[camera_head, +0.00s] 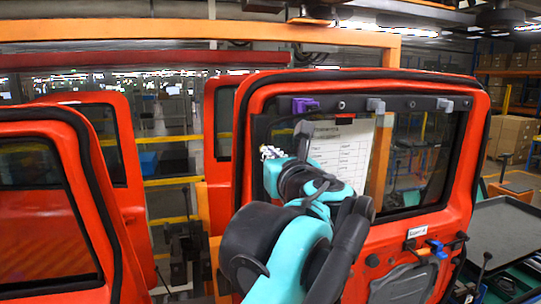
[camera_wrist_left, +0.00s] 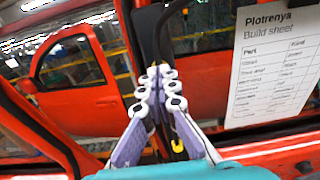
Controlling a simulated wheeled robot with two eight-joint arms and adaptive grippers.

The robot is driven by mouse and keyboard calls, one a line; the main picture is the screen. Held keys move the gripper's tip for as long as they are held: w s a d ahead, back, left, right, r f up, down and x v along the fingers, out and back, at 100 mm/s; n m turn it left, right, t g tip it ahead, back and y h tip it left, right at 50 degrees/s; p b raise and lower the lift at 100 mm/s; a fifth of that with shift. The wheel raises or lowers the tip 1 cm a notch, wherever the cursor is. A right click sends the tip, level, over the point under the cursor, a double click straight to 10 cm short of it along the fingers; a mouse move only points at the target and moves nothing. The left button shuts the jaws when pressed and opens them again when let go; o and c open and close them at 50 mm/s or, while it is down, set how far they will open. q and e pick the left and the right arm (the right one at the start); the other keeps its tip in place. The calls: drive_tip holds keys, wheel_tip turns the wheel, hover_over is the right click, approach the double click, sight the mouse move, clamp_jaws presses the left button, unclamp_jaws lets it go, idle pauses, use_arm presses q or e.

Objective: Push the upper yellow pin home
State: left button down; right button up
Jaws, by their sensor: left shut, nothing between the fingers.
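My left gripper (camera_head: 269,153) is at the left edge of the front red door's (camera_head: 243,180) window opening, reached by my teal and black arm. In the left wrist view my left gripper (camera_wrist_left: 160,78) is shut and empty, its fingers together in front of the black window frame strip. No yellow pin shows clearly in the head view. My right gripper is not in view.
A white build sheet (camera_head: 342,150) hangs in the window right of my gripper. Other red doors (camera_head: 50,200) stand to the left. A grey tray table (camera_head: 505,235) stands at right.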

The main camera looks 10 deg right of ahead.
use_arm(q)
drive_tip(key=shift+w, duration=0.3)
drive_tip(key=shift+w, duration=0.1)
idle(0.3)
drive_tip(key=s, duration=0.7)
drive_tip(key=shift+d, duration=0.15)
drive_tip(key=s, duration=1.2)
drive_tip(key=shift+d, duration=0.2)
